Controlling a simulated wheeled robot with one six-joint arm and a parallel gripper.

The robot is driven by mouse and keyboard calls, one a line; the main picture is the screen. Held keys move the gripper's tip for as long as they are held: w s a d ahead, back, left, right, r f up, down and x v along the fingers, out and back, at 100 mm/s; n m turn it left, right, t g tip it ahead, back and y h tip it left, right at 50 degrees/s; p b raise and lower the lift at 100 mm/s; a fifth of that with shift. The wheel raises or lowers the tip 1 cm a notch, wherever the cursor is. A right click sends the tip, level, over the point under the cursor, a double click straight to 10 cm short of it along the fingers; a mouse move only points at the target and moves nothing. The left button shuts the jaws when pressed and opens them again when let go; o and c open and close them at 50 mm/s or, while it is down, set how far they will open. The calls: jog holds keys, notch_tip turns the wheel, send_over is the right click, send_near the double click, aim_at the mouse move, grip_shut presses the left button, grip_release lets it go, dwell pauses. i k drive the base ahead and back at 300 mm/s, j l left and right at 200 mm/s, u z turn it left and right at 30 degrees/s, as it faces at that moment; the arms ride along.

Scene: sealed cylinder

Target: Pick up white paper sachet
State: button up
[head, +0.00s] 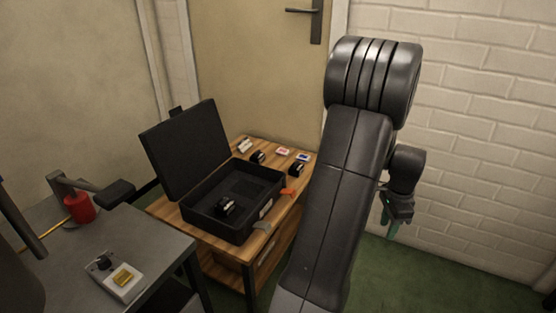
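A small white and red packet (282,152) and a white and blue packet (304,157) lie at the table's back right. My gripper (390,230) hangs to the right of the table, apart from all these items, partly behind my arm. Its greenish fingers point down, and their opening is not clear.
The black case (235,228) stands with its lid (185,150) raised and a small dark object inside. Small dark items and an orange piece (287,192) lie around it. A grey bench (60,270) at left holds a white box (122,284) and a red cylinder (79,207).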

aim_at(301, 158)
jog(key=i+l+u, duration=0.1)
jog(key=u, duration=1.65)
jog(key=l+u, duration=0.25)
jog(key=l, duration=2.75)
